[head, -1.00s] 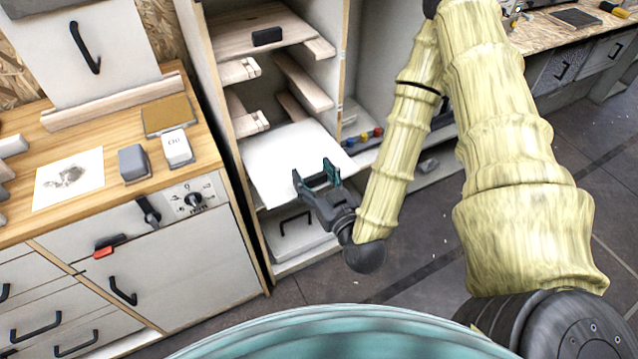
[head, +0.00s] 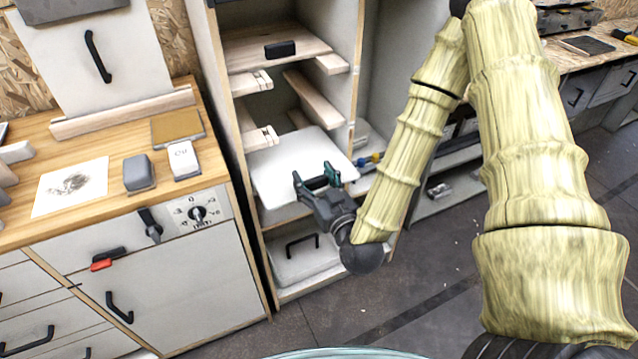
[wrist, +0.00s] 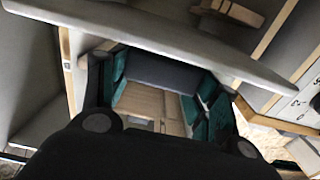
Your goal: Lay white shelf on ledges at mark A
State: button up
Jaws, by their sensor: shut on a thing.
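The white shelf (head: 285,163) is a flat pale board in front of the tall cabinet's opening, roughly level, with its far edge close to the lower wooden ledges. My gripper (head: 318,180) is shut on its near edge. In the wrist view the shelf (wrist: 190,48) runs edge-on across the top, beyond my gripper's teal fingers (wrist: 165,90). The cabinet has an upper left ledge (head: 252,83), upper right ledge (head: 332,64), lower left ledge (head: 259,138) and lower right ledge (head: 312,97). Small marks on the ledge ends are too small to read. Whether the shelf touches a ledge, I cannot tell.
A wooden shelf (head: 250,53) with a black block (head: 280,48) sits on the upper ledges. A drawer (head: 303,262) is below. The workbench (head: 130,136) with a grey block (head: 138,173) stands left. Cabinet side walls bound the opening; floor (head: 400,300) at front right is clear.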

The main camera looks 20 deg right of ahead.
aim_at(305, 173)
jog(key=shift+w+a+p, duration=0.15)
jog(key=shift+w, duration=4.35)
jog(key=shift+w+a+p, duration=0.15)
jog(key=shift+w, duration=4.3)
jog(key=shift+f+b, duration=1.2)
jog(key=shift+f, duration=0.5)
jog(key=o, duration=1.5)
jog(key=shift+f, duration=0.1)
jog(key=s, duration=1.2)
jog(key=shift+d, duration=0.2)
